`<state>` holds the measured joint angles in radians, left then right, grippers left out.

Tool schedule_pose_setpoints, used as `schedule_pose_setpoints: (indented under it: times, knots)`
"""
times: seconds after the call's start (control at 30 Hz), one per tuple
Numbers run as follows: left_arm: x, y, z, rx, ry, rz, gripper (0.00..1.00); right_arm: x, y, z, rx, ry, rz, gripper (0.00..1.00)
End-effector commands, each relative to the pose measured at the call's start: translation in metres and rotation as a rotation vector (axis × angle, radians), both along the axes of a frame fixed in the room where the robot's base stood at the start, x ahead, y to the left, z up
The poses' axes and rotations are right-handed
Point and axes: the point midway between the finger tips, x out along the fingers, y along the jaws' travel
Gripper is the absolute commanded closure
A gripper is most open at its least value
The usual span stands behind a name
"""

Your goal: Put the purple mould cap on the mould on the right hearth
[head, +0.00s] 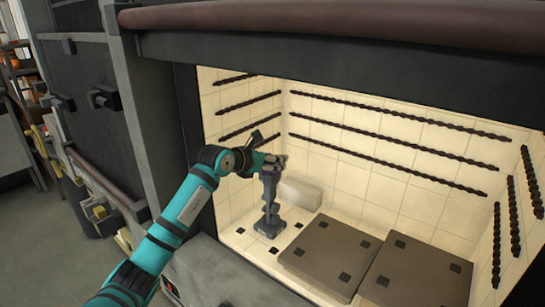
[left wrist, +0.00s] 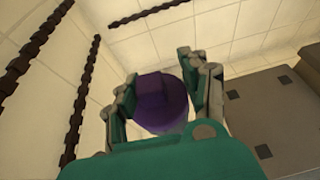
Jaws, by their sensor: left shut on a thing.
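My left gripper (head: 272,168) reaches into the lit furnace chamber from the left. In the left wrist view it is shut on the purple mould cap (left wrist: 160,98), which sits between its two fingers. In the head view the cap is too small and covered to make out clearly. Two flat brown slabs (head: 330,246) and (head: 418,275) lie to the right. No mould can be made out on either slab. My right gripper is not in view.
A white block (head: 300,193) stands by the back wall. Dark twisted rods (head: 390,145) run along the chamber walls. A thick brown bar (head: 330,22) crosses above the opening. The space above the slabs is clear.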

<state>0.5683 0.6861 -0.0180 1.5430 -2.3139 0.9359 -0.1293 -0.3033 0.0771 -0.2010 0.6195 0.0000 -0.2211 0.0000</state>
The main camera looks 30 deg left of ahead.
Motion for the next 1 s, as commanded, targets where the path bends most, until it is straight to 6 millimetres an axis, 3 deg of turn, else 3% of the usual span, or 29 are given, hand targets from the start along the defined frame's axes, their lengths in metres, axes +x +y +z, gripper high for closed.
schedule_pose_setpoints:
  times: [0.17, 0.2, 0.37, 0.7, 0.87, 1.0]
  knots:
    - [0.000, 0.000, -0.004, 0.000, 0.000, 0.000, 0.86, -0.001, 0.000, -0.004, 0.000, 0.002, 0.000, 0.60]
    - [0.000, 0.000, -0.002, 0.000, 0.000, 0.000, 0.51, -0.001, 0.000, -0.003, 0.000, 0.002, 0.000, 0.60]
    - [0.000, 0.000, -0.002, 0.000, 0.000, 0.000, 0.31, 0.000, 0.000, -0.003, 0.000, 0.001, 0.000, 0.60]
    - [0.000, 0.000, 0.003, -0.001, -0.001, 0.000, 0.31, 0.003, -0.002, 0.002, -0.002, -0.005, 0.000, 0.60]
    - [-0.021, 0.004, 0.004, 0.005, -0.003, 0.001, 0.31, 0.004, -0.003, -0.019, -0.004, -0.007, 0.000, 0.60]
    - [-0.050, 0.007, 0.014, 0.009, -0.002, 0.001, 0.31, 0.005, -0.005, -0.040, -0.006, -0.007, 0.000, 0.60]
